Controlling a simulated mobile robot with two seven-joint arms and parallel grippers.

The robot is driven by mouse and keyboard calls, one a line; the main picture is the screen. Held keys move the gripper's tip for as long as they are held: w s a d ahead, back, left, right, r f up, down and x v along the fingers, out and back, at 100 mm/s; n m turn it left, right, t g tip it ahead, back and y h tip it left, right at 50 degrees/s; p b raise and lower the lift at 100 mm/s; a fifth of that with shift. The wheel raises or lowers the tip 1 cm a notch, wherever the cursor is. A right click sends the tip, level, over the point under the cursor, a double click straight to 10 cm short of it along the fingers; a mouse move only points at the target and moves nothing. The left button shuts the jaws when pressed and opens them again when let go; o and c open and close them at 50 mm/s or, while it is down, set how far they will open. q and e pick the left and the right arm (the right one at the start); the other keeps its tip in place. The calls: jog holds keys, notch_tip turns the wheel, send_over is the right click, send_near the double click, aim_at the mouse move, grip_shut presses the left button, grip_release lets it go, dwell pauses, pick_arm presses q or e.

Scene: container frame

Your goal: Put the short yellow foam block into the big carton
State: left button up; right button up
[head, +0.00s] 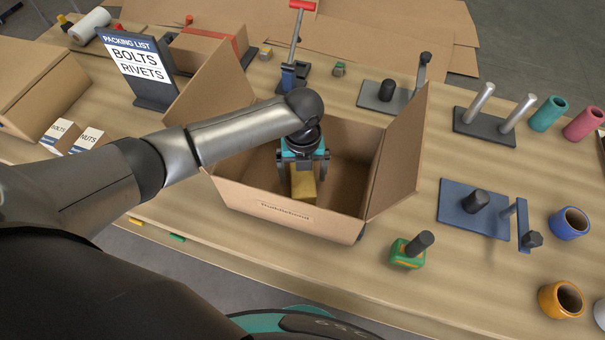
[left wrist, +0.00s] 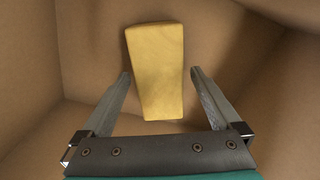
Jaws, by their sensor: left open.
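The big carton (head: 265,209) stands open on the bench in the head view, its flaps raised at left and right. The yellow foam block (head: 304,184) is inside the carton, below my left gripper (head: 304,172). In the left wrist view the block (left wrist: 156,70) shows against the carton's brown inside (left wrist: 85,60). My left gripper (left wrist: 160,82) is open, with one finger on each side of the block's near end. A gap shows between each finger and the block. My right gripper is not in view.
A green and yellow stamp-like tool (head: 408,250) stands right of the carton. A blue fixture plate (head: 460,218), mugs (head: 568,222) and a post stand (head: 485,126) are farther right. A packing list sign (head: 140,70) stands behind, at left.

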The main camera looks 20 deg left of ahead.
aim_at(303, 175)
pick_arm(q)
notch_tip(303, 175, up, 11)
jog(key=p, duration=0.1)
dwell(0.3)
jog(key=shift+f, duration=0.1)
dwell(1.0)
